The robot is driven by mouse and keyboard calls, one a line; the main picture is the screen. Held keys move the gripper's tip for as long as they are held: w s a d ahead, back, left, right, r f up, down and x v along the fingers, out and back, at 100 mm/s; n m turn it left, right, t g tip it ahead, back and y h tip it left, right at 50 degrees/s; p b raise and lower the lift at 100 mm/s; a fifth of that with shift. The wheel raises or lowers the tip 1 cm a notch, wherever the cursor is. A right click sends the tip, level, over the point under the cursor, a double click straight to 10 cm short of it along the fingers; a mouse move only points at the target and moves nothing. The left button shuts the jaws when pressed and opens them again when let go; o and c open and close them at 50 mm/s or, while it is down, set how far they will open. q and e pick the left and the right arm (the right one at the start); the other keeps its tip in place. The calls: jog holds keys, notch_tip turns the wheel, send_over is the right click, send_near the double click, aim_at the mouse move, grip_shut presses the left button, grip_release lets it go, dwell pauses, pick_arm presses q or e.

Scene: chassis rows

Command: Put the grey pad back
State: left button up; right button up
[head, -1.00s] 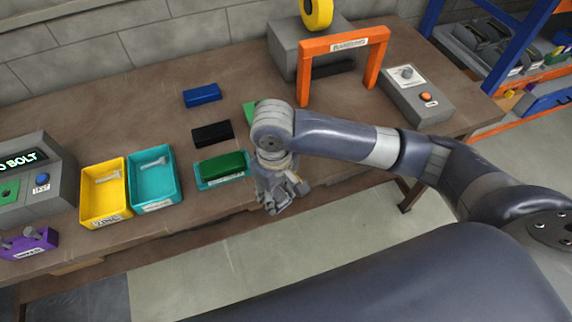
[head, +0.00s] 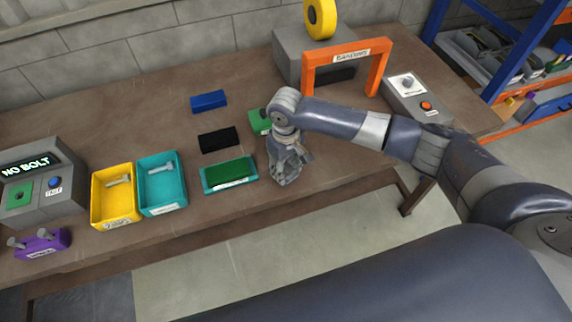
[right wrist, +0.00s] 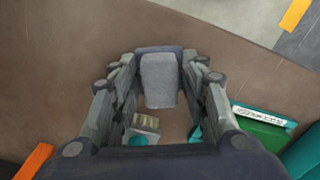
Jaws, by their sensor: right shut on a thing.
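My right gripper (head: 286,172) is over the front part of the workbench, just right of the teal tray with the green block. In the right wrist view its fingers (right wrist: 159,85) are shut on a light grey pad (right wrist: 158,82), which lies between them. In the head view the pad is hidden by the gripper, or too small to tell apart from it. I cannot tell whether the pad touches the bench. My left gripper is not in view.
A teal tray (head: 206,188) holds a green block (head: 231,172). Black (head: 218,139) and blue (head: 208,101) blocks lie behind. A small green thing (head: 260,122) is behind the gripper. An orange arch (head: 310,75) stands at back; yellow (head: 113,219) and teal (head: 163,208) bins are left.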

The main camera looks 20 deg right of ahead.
aim_at(286, 167)
jog(key=shift+f, duration=0.2)
jog(key=o, duration=1)
notch_tip(286, 167, up, 12)
jog(key=b, duration=0.2)
jog(key=shift+r+b, duration=0.2)
jog(key=shift+b, duration=0.1)
